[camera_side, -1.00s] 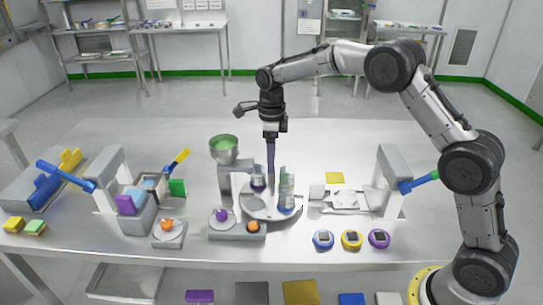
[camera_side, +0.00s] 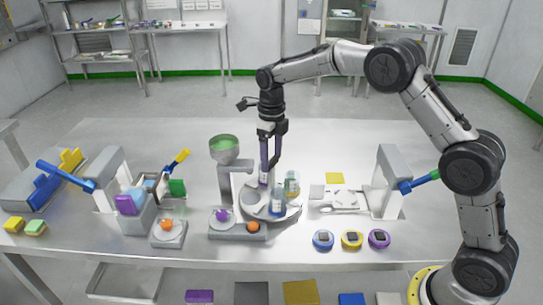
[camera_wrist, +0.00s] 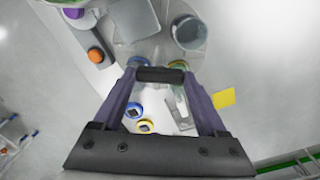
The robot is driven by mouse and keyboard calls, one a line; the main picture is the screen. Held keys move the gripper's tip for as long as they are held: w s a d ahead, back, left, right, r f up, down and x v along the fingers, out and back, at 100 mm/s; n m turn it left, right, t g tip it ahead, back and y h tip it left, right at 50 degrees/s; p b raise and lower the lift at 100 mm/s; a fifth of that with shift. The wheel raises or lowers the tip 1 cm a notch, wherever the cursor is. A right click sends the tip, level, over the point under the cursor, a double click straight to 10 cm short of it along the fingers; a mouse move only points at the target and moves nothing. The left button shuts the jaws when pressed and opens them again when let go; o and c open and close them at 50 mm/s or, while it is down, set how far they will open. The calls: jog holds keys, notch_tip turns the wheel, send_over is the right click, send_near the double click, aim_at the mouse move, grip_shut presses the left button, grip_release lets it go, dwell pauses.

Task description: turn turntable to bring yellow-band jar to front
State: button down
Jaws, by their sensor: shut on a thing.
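The round grey turntable (camera_side: 290,215) stands mid-table with jars on it. A blue-band jar (camera_side: 277,203) is at its front. Another jar (camera_side: 291,184) stands right and behind; its band is unclear in the side view. In the wrist view, a yellow band shows on one jar (camera_wrist: 179,64), partly behind my finger. The blue-band jar (camera_wrist: 135,61) is left of it, and a grey jar (camera_wrist: 188,32) stands above. My gripper (camera_side: 267,178) reaches down over the turntable. In the wrist view its fingers (camera_wrist: 160,75) are shut on a dark bar, apparently the turntable's handle.
A grey stand with a green-filled funnel (camera_side: 224,145) is close on the left. A press with a blue lever (camera_side: 392,180) stands right. Blue, yellow and purple round timers (camera_side: 352,239) sit front right. The table behind the turntable is clear.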

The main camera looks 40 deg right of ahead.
jog(key=shift+r+m, duration=0.15)
jog(key=shift+m, duration=0.25)
dwell(0.3)
grip_release()
notch_tip(320, 180, up, 14)
dwell(0.5)
